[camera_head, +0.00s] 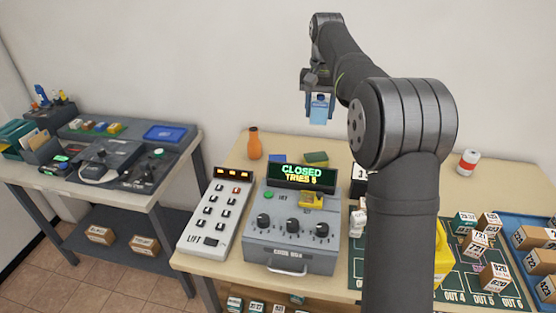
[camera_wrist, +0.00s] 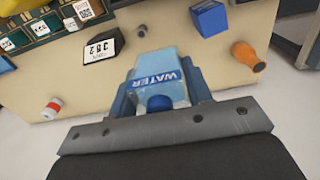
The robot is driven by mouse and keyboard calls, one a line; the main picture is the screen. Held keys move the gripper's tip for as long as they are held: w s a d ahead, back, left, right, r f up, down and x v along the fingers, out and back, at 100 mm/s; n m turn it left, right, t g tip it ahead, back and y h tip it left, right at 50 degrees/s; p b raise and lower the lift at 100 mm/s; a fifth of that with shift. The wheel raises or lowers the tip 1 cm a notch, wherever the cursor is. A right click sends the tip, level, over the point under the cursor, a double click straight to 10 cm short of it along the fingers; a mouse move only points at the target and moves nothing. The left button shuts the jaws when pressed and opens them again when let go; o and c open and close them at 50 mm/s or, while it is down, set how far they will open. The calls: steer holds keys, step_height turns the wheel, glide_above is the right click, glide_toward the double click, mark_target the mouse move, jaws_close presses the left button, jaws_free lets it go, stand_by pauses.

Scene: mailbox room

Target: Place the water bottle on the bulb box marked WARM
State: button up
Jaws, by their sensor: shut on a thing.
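My gripper (camera_head: 319,101) is shut on the light-blue water bottle (camera_head: 319,114) and holds it in the air above the back of the wooden table. In the wrist view the bottle (camera_wrist: 162,88) sits between both fingers, with its WATER label showing upside down. No WARM marking is readable in either view, so I cannot tell which thing is the bulb box. The blue box also shows in the wrist view (camera_wrist: 210,18).
An orange bottle (camera_head: 254,144) stands at the back left, and a red-and-white can (camera_head: 468,162) at the back right. A grey knob box (camera_head: 293,237) with a CLOSED display and a LIFT keypad (camera_head: 214,213) stand in front. My arm hides part of the right side.

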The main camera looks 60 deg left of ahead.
mark_target(315, 124)
steer(key=f, duration=0.4)
steer(key=shift+a+f, duration=0.25)
steer(key=shift+a, duration=0.05)
steer(key=shift+s+a+f, duration=0.15)
steer(key=shift+f, duration=0.2)
steer(key=s+a+f, duration=0.2)
steer(key=a, duration=0.1)
steer(key=s+a+f, duration=0.2)
steer(key=a, duration=0.1)
steer(key=s+a+f, duration=0.2)
steer(key=a+f, duration=0.1)
steer(key=shift+s, duration=0.3)
steer(key=shift+f, duration=1.95)
steer(key=shift+f, duration=0.1)
steer(key=shift+f, duration=0.1)
steer(key=o, duration=1)
steer(key=shift+o, duration=0.2)
